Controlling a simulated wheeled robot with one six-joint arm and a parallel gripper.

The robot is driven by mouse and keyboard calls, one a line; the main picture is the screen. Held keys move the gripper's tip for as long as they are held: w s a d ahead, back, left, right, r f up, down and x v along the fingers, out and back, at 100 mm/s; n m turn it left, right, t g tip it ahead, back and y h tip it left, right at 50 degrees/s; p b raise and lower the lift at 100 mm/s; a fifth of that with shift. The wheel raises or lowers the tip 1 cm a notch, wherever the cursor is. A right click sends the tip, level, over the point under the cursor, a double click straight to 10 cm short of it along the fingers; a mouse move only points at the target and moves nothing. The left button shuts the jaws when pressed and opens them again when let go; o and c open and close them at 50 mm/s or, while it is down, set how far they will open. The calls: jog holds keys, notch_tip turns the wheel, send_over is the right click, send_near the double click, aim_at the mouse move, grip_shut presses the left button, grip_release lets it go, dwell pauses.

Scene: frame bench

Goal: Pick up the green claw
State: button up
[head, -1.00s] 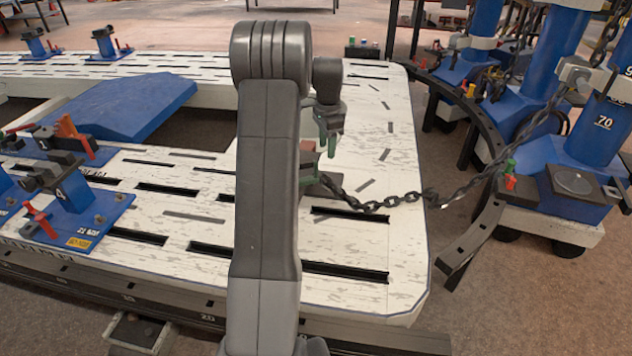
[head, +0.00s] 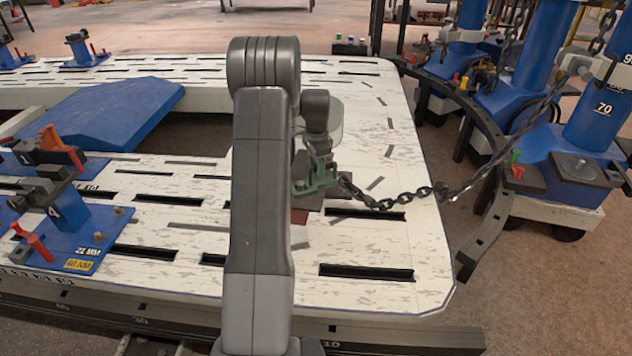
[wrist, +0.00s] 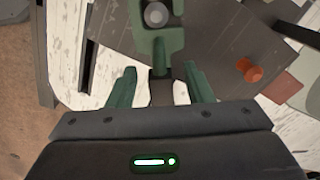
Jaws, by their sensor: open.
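The green claw (head: 318,184) is by the right end of the white slotted bench, with a dark chain attached to its right side. It also shows at the top centre of the wrist view (wrist: 157,38), over a grey plate. My gripper (head: 320,153) is just above the claw in the head view, pointing down. In the wrist view its two green fingers (wrist: 160,76) are spread apart, with the claw's narrow near end between them. I see gaps on both sides there. My arm hides part of the bench left of the claw.
The chain (head: 390,203) runs right to a blue tower (head: 590,125). A curved black rail (head: 490,135) skirts the bench's right side. Blue clamp stands, one marked 4 (head: 70,225), are at left. The white bench top (head: 400,240) right of my arm is mostly clear.

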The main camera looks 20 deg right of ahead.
aim_at(316, 182)
notch_tip(316, 182, down, 3)
jog(key=shift+f, duration=0.2)
grip_shut()
jog(key=shift+w+r, duration=0.1)
notch_tip(316, 182, up, 10)
jog(key=shift+r+p, duration=0.1)
jog(key=shift+p, duration=0.65)
jog(key=shift+a, duration=0.1)
